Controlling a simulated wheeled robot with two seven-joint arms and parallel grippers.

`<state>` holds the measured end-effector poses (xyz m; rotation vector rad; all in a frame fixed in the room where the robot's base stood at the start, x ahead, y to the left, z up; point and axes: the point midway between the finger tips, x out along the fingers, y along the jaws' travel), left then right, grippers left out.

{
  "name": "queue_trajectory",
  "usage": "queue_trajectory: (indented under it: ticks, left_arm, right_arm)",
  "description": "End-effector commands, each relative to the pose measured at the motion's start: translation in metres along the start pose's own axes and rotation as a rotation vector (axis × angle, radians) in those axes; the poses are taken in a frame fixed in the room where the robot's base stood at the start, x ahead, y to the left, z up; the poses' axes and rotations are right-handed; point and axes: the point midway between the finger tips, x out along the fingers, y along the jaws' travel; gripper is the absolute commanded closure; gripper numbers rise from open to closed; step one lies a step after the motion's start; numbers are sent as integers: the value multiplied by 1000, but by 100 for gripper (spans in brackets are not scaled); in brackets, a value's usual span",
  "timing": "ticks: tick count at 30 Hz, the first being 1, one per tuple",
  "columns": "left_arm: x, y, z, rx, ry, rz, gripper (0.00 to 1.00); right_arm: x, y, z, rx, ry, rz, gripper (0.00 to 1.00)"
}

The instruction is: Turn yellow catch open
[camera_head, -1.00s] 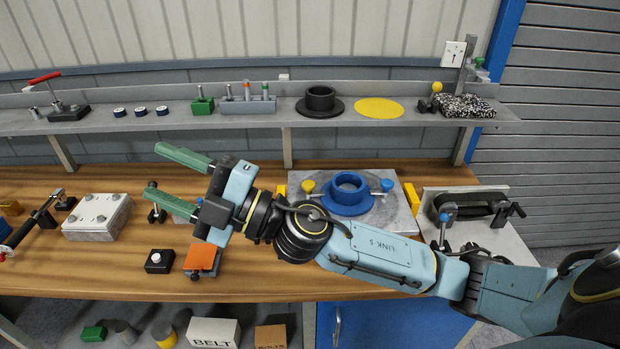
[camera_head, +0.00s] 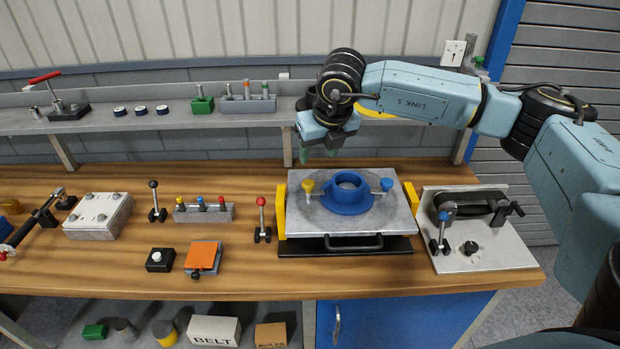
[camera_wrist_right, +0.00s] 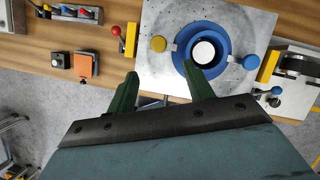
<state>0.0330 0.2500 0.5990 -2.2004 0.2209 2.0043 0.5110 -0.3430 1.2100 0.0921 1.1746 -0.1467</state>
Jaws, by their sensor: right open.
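The yellow catch (camera_head: 308,187) is a round yellow knob on the left of the blue flanged ring (camera_head: 347,207), on a grey metal plate (camera_head: 300,222). It also shows in the right wrist view (camera_wrist_right: 158,43), just beyond the fingertips. A blue catch (camera_head: 386,184) is on the ring's right side. My right gripper (camera_head: 319,153) is above the plate's back left edge, pointing down, apart from the yellow catch. Its green fingers are spread and empty, clear in the right wrist view (camera_wrist_right: 160,72). My left gripper is not in view.
Yellow blocks (camera_head: 281,212) flank the plate. A red-knobbed lever (camera_head: 262,220) stands to its left, and a belt fixture (camera_head: 478,245) to its right. The shelf (camera_head: 200,120) runs behind the arm. Bare wood lies in front.

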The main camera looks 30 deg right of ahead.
Motion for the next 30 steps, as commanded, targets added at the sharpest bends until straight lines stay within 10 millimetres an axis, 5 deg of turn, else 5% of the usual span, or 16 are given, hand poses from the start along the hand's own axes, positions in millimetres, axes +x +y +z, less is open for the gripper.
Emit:
queue_trajectory:
  ticks: [15, 30]
  left_arm:
    - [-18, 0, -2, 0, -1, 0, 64]
    - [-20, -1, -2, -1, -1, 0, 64]
  right_arm:
    - [100, 2, -1, -4, 4, 4, 48]
    - [120, 2, -1, -4, 1, 6, 48]
